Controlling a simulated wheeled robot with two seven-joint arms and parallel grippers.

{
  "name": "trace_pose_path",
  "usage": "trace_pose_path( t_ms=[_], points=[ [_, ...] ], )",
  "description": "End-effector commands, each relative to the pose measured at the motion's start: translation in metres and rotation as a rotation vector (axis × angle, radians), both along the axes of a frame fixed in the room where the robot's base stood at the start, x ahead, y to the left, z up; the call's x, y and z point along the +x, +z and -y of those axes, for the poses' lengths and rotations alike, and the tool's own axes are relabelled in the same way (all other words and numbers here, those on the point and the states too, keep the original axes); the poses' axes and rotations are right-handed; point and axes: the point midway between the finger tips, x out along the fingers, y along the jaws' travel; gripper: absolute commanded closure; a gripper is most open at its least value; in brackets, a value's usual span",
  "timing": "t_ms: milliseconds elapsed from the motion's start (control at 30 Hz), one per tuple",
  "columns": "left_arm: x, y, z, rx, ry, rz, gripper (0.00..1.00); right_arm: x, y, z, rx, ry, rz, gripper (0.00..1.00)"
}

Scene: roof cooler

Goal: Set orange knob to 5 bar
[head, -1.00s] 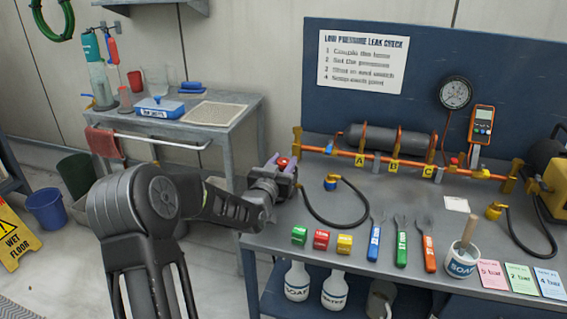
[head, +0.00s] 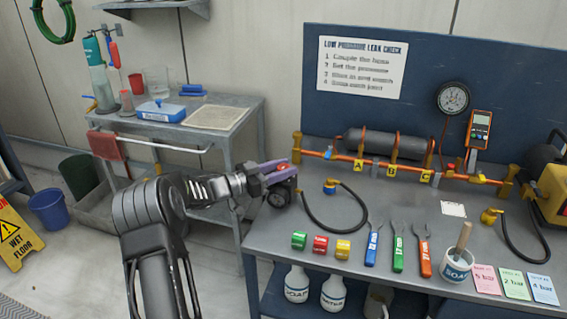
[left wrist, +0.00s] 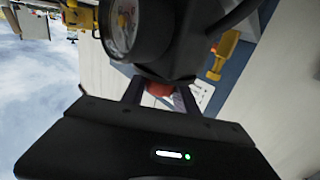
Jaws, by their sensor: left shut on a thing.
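The orange-red knob (head: 283,164) shows at the left end of the workbench, partly covered by my left gripper (head: 281,172). The purple-tinted fingers sit around it. In the left wrist view the knob (left wrist: 158,87) is between the two dark fingers of my left gripper (left wrist: 160,95), which is shut on it. A dark round regulator body with a dial gauge (left wrist: 122,24) is right beside it; the reading is too small to tell. The gauge (head: 279,197) also shows below the fingers in the head view. A pink card (head: 487,279) reads "5 bar". My right gripper is out of view.
An orange pipe (head: 345,158) with labelled fittings runs along the back of the bench. A black hose (head: 318,222) lies near the gripper. A cart (head: 236,140) is to the left.

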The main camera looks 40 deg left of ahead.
Motion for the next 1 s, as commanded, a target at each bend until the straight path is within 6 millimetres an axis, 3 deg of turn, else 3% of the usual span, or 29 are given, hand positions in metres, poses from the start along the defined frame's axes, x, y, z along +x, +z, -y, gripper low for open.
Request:
trace_pose_path(
  t_ms=[400, 900, 933, 1000],
  points=[
    [0.0007, 0.0002, 0.0001, 0.001, -0.224, 0.004, 1.00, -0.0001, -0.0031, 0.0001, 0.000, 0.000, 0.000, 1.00],
    [0.0008, 0.0026, 0.0002, -0.001, -0.249, 0.007, 1.00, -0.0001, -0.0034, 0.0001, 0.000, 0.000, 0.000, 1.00],
    [0.0009, 0.0026, 0.0003, -0.001, -0.248, 0.008, 0.63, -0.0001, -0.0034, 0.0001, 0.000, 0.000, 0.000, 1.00],
    [0.0009, 0.0025, 0.0003, -0.001, -0.248, 0.007, 0.57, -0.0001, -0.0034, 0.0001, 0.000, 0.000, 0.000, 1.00]
  ],
)
